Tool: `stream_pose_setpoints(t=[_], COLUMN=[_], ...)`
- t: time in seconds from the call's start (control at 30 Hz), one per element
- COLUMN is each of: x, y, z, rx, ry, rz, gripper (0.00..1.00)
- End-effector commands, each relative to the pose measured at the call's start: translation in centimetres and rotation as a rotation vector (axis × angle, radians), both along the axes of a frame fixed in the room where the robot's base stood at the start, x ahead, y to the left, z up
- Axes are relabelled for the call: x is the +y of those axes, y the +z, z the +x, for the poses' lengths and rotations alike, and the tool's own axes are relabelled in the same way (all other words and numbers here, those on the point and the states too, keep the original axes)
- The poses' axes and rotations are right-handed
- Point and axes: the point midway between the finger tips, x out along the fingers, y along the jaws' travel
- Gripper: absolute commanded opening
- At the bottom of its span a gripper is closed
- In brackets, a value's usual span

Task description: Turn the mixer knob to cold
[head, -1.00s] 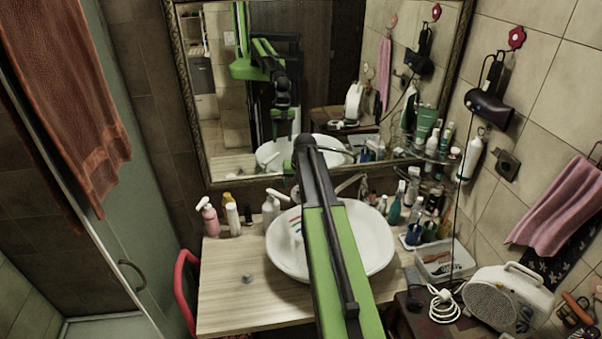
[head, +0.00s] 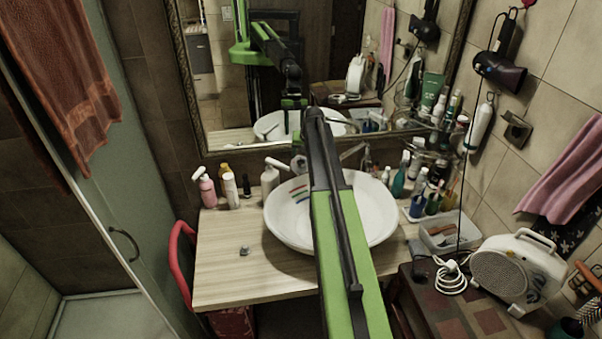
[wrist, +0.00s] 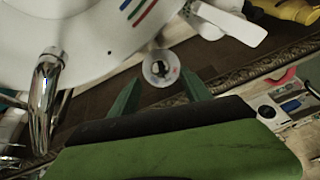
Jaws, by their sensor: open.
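The mixer knob (wrist: 160,68) is a small round, shiny disc with a dark centre. In the wrist view it lies between and just beyond the tips of my gripper (wrist: 161,83). The two green fingers are apart and hold nothing; I cannot tell whether they touch the knob. In the head view the knob (head: 298,163) shows below the mirror, left of my arm; the gripper is not clear there. The chrome spout (wrist: 46,90) stands to the knob's left in the wrist view. The white basin (head: 372,213) has red, green and blue stripes inside.
A white pump bottle (head: 270,180) stands close to the knob, left of it. The mirror (head: 225,95) rises behind. Bottles and a white tray (head: 448,236) crowd the right side. The left part of the wooden counter (head: 225,265) is mostly clear.

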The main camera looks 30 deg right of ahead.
Motion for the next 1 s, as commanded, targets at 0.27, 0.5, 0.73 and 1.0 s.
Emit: stream_pose_setpoints(t=[0.27, 0.5, 0.73, 1.0], x=[-0.5, -0.5, -0.5, -0.5], y=[-5.5, -5.5, -5.4, -5.5], z=[2.2, 2.4, 2.4, 2.4], rx=[0.0, 0.0, 0.0, 0.0], ry=[0.0, 0.0, 0.0, 0.0], rz=[0.0, 0.0, 0.0, 0.0], gripper=[0.56, 0.56, 0.35, 0.0])
